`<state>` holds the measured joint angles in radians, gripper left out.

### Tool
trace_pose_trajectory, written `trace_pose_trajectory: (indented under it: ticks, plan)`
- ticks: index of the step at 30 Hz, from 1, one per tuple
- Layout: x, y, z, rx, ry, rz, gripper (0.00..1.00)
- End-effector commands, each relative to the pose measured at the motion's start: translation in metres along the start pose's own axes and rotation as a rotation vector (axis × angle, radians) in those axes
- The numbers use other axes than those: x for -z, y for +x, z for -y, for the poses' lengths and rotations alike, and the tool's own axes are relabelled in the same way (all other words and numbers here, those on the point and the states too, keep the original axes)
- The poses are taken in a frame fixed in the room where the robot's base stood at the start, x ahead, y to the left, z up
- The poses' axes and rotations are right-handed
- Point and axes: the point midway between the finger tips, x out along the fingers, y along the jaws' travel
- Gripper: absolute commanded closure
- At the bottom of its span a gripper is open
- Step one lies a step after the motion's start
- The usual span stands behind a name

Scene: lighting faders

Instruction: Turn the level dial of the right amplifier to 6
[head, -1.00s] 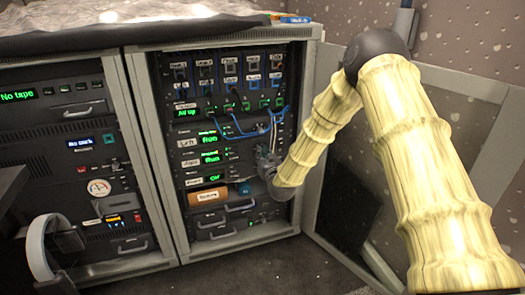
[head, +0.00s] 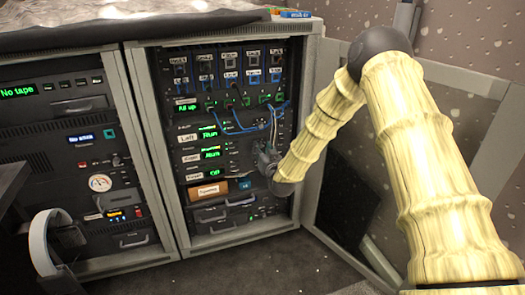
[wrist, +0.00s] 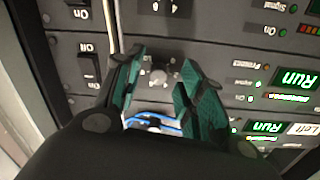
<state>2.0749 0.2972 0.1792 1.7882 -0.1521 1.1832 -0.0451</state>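The right amplifier (head: 229,154) is the rack row with the lower "Run" display. In the wrist view, which is roughly upside down, its "Run" display (wrist: 295,78) lies right of my fingers. A small round grey knob (wrist: 158,78) sits between my fingertips in what looks like that row, with a "Lo" mark beside it. Its scale numbers are hidden or too small to read. My gripper (wrist: 161,72) is open around the knob, with a gap showing on each side. In the head view my gripper (head: 266,160) is at the rack's right part, and the knob is hidden.
The left amplifier's "Left" label (wrist: 302,128) shows in the wrist view. On/off switches (wrist: 88,68) lie left of my fingers. Blue cables (wrist: 155,124) run close by the fingers. The open cabinet door (head: 350,165) stands to the right of the rack.

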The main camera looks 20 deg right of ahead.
Motion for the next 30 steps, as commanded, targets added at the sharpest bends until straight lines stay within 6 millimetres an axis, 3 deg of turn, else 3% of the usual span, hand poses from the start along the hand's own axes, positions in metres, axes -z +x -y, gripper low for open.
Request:
trace_pose_trajectory:
  ticks: [7,11,24,30]
  plan:
    - [0.002,-0.002,0.0,0.0,0.0,-0.002,0.61]
    - [0.002,-0.014,0.0,0.0,0.0,-0.002,0.61]
    - [0.001,-0.091,0.0,0.0,0.001,0.0,0.61]
    - [0.0,-0.113,0.0,0.0,0.001,0.0,0.61]
